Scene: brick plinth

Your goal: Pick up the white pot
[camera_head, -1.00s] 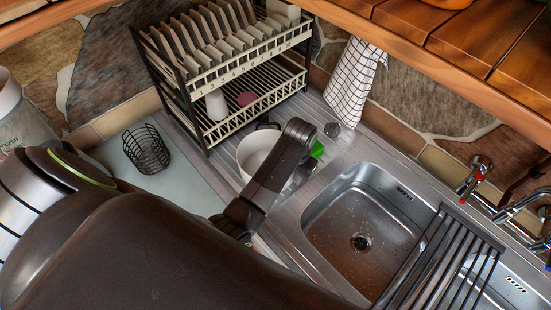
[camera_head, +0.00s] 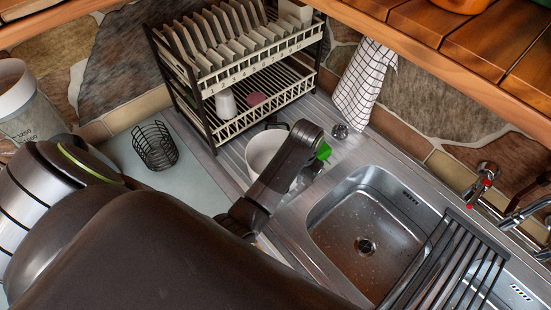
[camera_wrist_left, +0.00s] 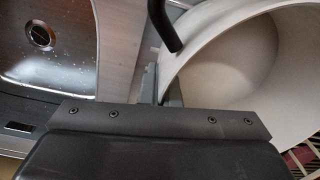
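The white pot (camera_head: 262,150) stands upright on the steel drainboard between the dish rack and the sink. It is partly hidden behind my dark left gripper (camera_head: 312,155), which reaches over its right side. In the left wrist view the pot (camera_wrist_left: 240,55) is large and close, its open mouth and pale inside showing. A black bar, perhaps its handle, crosses the rim there. A grey finger part of my left gripper (camera_wrist_left: 173,88) is beside the pot's rim. The other finger is not clear, so I cannot tell its opening. My right gripper is not in view.
A two-tier dish rack (camera_head: 262,113) with plates stands behind the pot. A steel sink (camera_head: 340,225) lies to the right, with a tap (camera_head: 485,175). A black wire basket (camera_head: 155,147) stands at left.

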